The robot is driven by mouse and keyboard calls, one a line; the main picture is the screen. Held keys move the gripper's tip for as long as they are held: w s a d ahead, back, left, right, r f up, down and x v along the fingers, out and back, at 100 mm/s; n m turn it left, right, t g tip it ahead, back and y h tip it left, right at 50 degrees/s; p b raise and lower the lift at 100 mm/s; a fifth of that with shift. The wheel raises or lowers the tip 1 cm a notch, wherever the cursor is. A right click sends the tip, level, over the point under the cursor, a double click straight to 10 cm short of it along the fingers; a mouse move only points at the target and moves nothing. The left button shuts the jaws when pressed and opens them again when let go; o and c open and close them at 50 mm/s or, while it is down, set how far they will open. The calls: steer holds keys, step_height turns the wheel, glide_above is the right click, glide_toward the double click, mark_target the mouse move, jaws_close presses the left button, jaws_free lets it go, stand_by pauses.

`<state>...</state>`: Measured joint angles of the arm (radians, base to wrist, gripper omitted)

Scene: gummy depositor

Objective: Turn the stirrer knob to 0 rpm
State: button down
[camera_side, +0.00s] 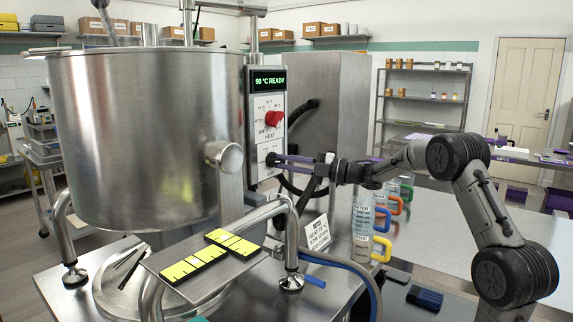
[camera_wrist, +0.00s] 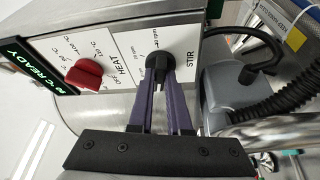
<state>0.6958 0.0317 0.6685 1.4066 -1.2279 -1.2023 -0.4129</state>
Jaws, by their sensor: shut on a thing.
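The stirrer knob (camera_wrist: 158,61) is a small dark knob on a white plate marked STIR in the wrist view. My gripper (camera_wrist: 160,80) has its two purple fingers closed on the knob, one on each side. The fingers hide part of the knob, and its exact setting cannot be read.
Above the stirrer plate is a red HEAT knob (camera_side: 273,119), under a green display (camera_side: 269,80) reading 90 °C READY. A large steel kettle (camera_side: 145,130) stands left. Black hoses (camera_wrist: 285,95) and a grey motor housing (camera_wrist: 228,95) lie close to the fingers. Jugs with coloured handles (camera_side: 362,225) stand below my arm.

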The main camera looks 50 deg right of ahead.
steer(key=shift+r+n+g, duration=0.1)
steer(key=shift+n+g, duration=0.4)
steer(key=shift+n, duration=0.7)
steer(key=c, duration=0.9)
jaws_free()
steer(key=shift+o, duration=0.2)
steer(key=shift+s, duration=0.1)
steer(key=v, duration=1.3)
steer(key=shift+s, duration=0.35)
steer(key=shift+r, duration=0.1)
